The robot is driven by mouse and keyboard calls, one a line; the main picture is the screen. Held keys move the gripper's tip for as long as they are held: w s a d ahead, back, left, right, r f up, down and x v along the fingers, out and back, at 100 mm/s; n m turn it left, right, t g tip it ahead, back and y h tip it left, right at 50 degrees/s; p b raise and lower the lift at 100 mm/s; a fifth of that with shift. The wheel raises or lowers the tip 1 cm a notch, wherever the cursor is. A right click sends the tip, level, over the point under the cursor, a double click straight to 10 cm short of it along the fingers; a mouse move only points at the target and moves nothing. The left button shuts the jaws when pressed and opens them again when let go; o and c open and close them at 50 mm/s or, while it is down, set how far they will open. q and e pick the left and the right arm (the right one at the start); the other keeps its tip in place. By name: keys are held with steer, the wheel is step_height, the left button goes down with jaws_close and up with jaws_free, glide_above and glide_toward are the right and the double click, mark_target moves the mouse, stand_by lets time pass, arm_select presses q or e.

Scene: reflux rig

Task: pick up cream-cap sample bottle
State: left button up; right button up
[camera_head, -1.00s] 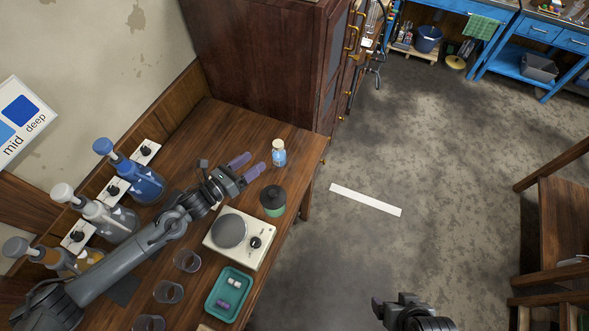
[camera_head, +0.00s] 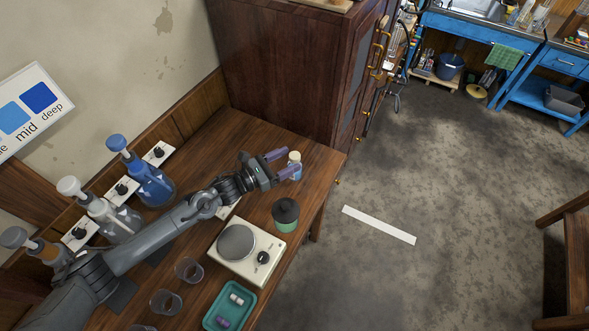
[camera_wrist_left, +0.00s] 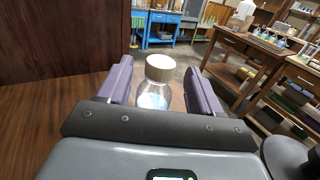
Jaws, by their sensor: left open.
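The cream-cap sample bottle (camera_head: 294,169) stands near the far right end of the wooden bench. It is a small clear bottle with pale blue contents. My left gripper (camera_head: 282,163) is open, with its purple fingers on either side of the bottle in the head view. In the left wrist view the bottle (camera_wrist_left: 157,84) stands upright between the two open fingers (camera_wrist_left: 160,90), with gaps visible on both sides. The gripper's palm edge hides the bottle's lower part. My right gripper is not in the head view.
A dark-lidded green jar (camera_head: 286,214) stands close to the bottle, nearer the front. A white hotplate (camera_head: 263,257), a teal tray (camera_head: 217,318) and clear beakers (camera_head: 189,269) are also on the bench. Pump bottles (camera_head: 152,184) line the wall. A tall cabinet (camera_head: 290,80) stands behind.

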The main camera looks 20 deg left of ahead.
mark_target(295, 155)
arm_select(q)
steer(key=shift+b+x, duration=0.4)
steer(key=shift+x, duration=1.2)
jaws_close()
